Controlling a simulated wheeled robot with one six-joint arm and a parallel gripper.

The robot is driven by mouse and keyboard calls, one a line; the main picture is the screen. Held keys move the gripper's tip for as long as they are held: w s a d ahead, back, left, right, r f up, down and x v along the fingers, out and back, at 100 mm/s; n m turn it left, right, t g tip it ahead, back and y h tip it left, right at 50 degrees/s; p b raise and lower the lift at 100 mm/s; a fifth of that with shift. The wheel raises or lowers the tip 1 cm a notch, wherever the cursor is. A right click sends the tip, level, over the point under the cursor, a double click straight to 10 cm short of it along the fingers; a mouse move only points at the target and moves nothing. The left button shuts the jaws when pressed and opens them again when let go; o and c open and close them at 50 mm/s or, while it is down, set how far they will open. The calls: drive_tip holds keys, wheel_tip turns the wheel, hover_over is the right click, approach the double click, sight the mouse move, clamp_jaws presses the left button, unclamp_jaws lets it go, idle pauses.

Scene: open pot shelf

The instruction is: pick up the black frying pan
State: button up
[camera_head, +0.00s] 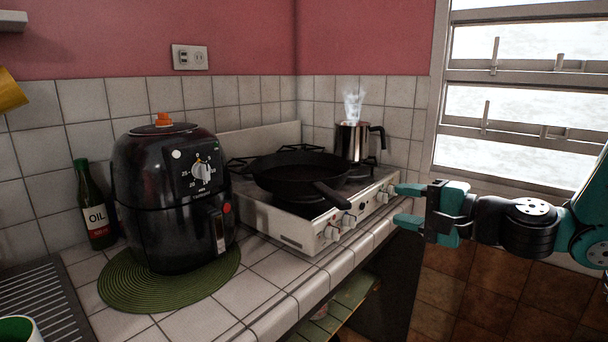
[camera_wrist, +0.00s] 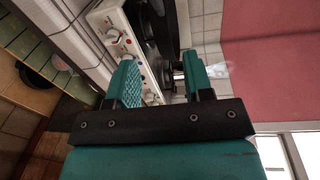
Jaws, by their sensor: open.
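The black frying pan (camera_head: 290,172) sits on the front burner of the white stove in the head view. Its handle (camera_head: 331,195) points toward the front right edge of the stove. My gripper (camera_head: 403,204) is open and empty, to the right of the pan and just off the stove's front side, apart from the handle. In the wrist view, my gripper's two teal fingers (camera_wrist: 158,82) stand apart with nothing between them but the stove front behind. A dark part at the top of the wrist view may be the pan, but I cannot tell.
The stove (camera_head: 290,230) has knobs along its front. A steaming metal pot (camera_head: 352,143) stands on the back burner. A black air fryer (camera_head: 170,195) stands on a green mat (camera_head: 125,287) left of the stove, beside an oil bottle (camera_head: 95,210). A window (camera_head: 520,100) is at right.

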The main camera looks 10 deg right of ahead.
drive_tip(key=p+x, duration=0.4)
drive_tip(key=x, duration=1.1)
drive_tip(key=shift+w+f+p, duration=0.15)
drive_tip(key=shift+w+p, duration=0.1)
drive_tip(key=shift+p, duration=0.05)
drive_tip(key=shift+c, duration=0.2)
clamp_jaws()
idle(0.4)
